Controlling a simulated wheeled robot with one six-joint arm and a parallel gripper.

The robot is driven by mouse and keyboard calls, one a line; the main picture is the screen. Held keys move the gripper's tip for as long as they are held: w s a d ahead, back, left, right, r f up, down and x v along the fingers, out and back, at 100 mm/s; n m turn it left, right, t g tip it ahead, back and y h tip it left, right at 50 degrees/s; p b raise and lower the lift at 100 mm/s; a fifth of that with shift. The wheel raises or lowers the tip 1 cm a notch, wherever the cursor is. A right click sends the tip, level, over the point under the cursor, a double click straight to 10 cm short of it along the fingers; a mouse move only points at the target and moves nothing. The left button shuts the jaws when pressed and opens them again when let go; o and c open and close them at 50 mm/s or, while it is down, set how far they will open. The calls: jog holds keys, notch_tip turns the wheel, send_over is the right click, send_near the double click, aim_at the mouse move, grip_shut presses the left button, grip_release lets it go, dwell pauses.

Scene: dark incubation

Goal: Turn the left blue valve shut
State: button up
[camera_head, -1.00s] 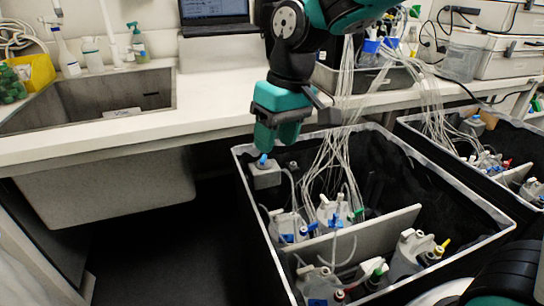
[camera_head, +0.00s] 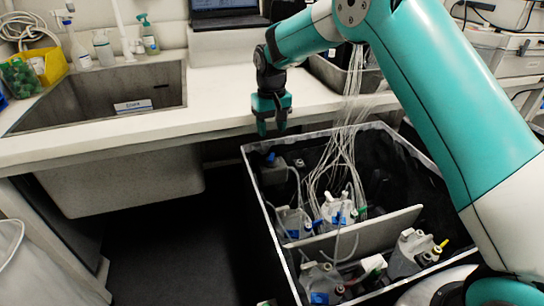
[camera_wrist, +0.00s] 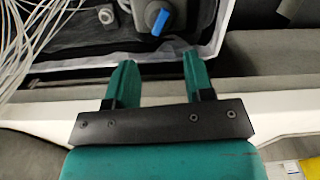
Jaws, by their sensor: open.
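The left blue valve (camera_head: 271,158) sits on a grey block (camera_head: 275,175) at the far left corner inside the black bin. In the wrist view the valve's blue handle (camera_wrist: 160,22) shows near the top, beyond the fingertips, slanted on its round grey base. My gripper (camera_head: 272,130) points down above the bin's far left rim, higher than the valve and apart from it. In the wrist view my gripper (camera_wrist: 158,72) has its two green fingers spread with nothing between them.
The black bin (camera_head: 250,195) has a pale rim and holds several bottles (camera_head: 335,208), with a white divider (camera_head: 365,235) across it. Thin clear tubes (camera_head: 340,130) hang into it. The counter edge (camera_head: 180,143) lies behind, with a sink (camera_head: 110,100) at left.

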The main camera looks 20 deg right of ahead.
aim_at(272, 156)
notch_tip(272, 156, down, 10)
jog(key=shift+f, duration=0.25)
grip_shut()
